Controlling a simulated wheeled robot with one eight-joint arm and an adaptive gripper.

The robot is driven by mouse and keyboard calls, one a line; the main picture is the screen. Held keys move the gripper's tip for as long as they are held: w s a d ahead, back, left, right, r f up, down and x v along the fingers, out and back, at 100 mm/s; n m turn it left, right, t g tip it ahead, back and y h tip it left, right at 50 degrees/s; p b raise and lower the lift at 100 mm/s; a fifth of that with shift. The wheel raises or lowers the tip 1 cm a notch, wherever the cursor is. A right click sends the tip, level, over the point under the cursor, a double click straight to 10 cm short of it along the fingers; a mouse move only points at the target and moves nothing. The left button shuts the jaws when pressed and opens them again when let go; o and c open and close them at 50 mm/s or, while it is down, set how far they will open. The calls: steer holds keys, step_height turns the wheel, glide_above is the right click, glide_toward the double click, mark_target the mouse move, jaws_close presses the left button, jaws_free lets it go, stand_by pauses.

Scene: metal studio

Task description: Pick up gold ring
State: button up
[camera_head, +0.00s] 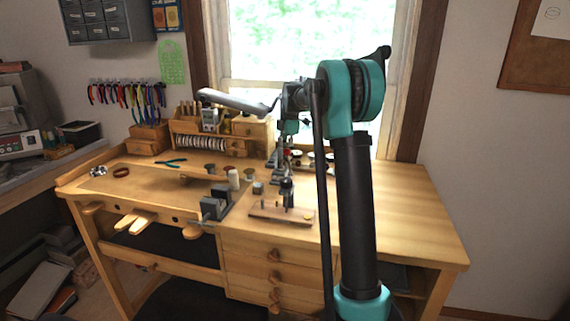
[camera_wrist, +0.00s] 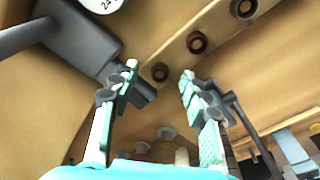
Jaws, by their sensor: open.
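A tiny yellow-gold spot (camera_head: 307,216) lies at the right end of a small wooden board (camera_head: 268,213) on the bench; it may be the gold ring, but it is too small to be sure. My gripper (camera_wrist: 158,72) shows in the wrist view with its two teal-and-grey fingers apart and nothing between them. In the head view my gripper (camera_head: 284,148) hangs over the back middle of the bench, behind the board. I cannot make out a gold ring in the wrist view.
A grey vise-like block (camera_head: 215,206) and a white cylinder (camera_head: 234,180) stand left of the board. A dark red ring-shaped item (camera_head: 121,172) and pliers (camera_head: 170,162) lie farther left. A wooden organizer (camera_head: 222,135) stands at the back. The bench's right side (camera_head: 415,225) is clear.

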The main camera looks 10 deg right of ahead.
steer(key=shift+f, duration=0.15)
steer(key=c, duration=0.9)
